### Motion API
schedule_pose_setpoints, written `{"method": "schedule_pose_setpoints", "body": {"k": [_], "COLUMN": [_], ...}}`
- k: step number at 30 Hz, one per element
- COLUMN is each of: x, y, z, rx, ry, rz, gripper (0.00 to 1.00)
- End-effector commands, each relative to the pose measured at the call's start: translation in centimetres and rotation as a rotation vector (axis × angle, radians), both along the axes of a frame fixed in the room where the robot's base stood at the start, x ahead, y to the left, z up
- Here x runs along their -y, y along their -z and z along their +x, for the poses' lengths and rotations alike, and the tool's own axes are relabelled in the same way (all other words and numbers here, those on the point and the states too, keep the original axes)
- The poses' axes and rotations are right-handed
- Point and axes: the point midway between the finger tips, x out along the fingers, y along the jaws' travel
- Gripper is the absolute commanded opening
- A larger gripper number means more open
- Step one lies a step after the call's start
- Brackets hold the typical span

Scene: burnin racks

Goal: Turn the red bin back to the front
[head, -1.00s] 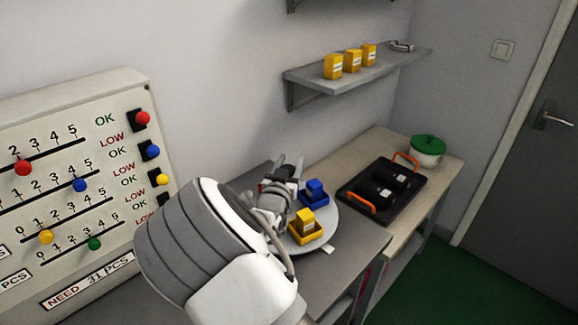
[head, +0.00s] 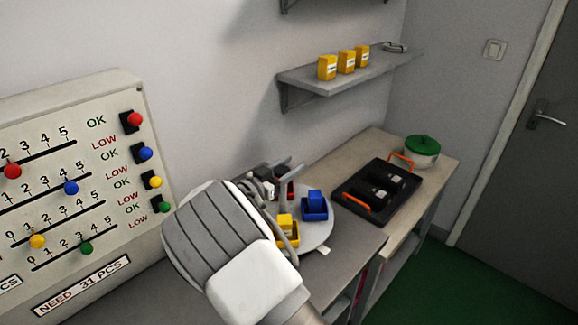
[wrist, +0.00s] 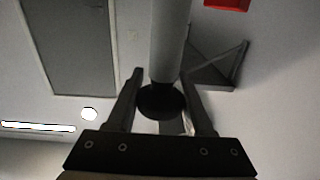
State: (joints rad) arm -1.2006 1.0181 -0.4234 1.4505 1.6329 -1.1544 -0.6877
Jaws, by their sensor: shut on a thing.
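A round grey turntable (head: 318,232) on the bench carries small bins. The red bin (head: 291,190) is at its back, mostly hidden behind my fingers. The blue bin (head: 315,207) is at the right. The yellow bin (head: 287,230) is at the front left, partly covered by my arm. My gripper (head: 288,165) is over the back left of the turntable. In the wrist view my gripper (wrist: 163,73) is shut around a grey post (wrist: 169,40). A red patch (wrist: 228,4) at the top edge there may be the red bin.
A black tray (head: 352,190) with orange handles and a green-lidded pot (head: 421,150) stand to the right. A wall shelf (head: 335,77) with yellow boxes hangs above. A slider panel (head: 95,150) stands at the left.

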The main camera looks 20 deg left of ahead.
Motion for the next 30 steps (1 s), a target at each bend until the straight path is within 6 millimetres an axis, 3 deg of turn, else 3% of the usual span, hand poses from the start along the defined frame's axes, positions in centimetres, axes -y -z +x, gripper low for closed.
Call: {"method": "schedule_pose_setpoints", "body": {"k": [30], "x": [1.3], "y": [0.1], "z": [-0.8], "rx": [0.004], "ry": [0.498], "rz": [0.002], "gripper": [0.00]}}
